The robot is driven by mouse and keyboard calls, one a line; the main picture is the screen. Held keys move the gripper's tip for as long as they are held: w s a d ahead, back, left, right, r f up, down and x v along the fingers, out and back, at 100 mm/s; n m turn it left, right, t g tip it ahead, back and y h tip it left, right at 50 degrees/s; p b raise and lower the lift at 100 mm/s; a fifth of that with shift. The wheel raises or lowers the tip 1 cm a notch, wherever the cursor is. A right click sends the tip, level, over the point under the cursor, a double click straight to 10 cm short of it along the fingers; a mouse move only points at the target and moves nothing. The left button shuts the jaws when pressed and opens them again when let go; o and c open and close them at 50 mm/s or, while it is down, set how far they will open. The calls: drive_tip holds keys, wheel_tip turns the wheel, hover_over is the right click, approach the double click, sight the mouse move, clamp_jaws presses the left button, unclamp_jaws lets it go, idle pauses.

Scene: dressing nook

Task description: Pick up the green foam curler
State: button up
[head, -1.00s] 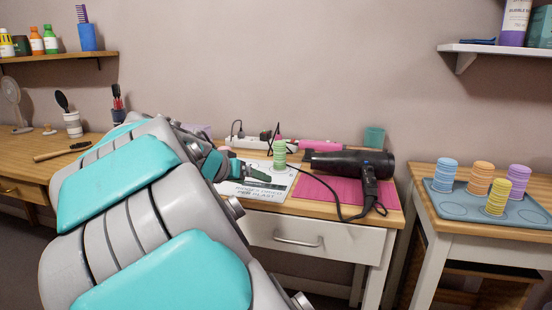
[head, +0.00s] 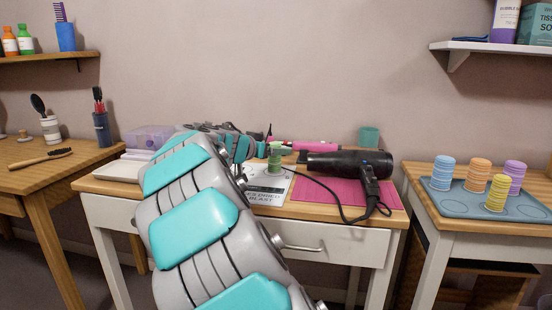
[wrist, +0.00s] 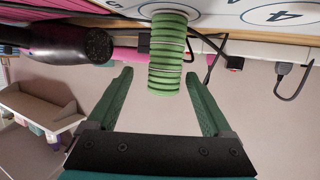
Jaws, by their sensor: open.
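The green foam curler (head: 275,156) stands upright on a white printed sheet (head: 266,193) on the middle table. In the wrist view, which looks upside down, the ridged green curler (wrist: 167,55) hangs from the top, between and just beyond the fingertips. My gripper (wrist: 157,76) is open and empty, one green finger on each side of the curler's line. In the head view my gripper (head: 262,148) is at the curler, partly hidden by my arm. I cannot tell there whether it touches the curler.
A black hair dryer (head: 338,163) lies on a pink mat (head: 310,190) right of the curler, its cord beside the sheet. A pink tool (head: 315,147) lies behind. A blue-grey tray (head: 458,200) with several coloured curlers is on the right table. A purple box (head: 148,138) sits at the left.

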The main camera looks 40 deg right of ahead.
drive_tip(key=x, duration=0.1)
drive_tip(key=p+x, duration=0.1)
drive_tip(key=x, duration=0.1)
drive_tip(key=shift+w+d+f, duration=0.15)
drive_tip(key=shift+w+f, duration=0.05)
drive_tip(key=shift+w, duration=0.15)
drive_tip(key=shift+w+d+f, duration=0.15)
drive_tip(key=shift+d, duration=0.4)
drive_tip(key=shift+c, duration=0.2)
clamp_jaws()
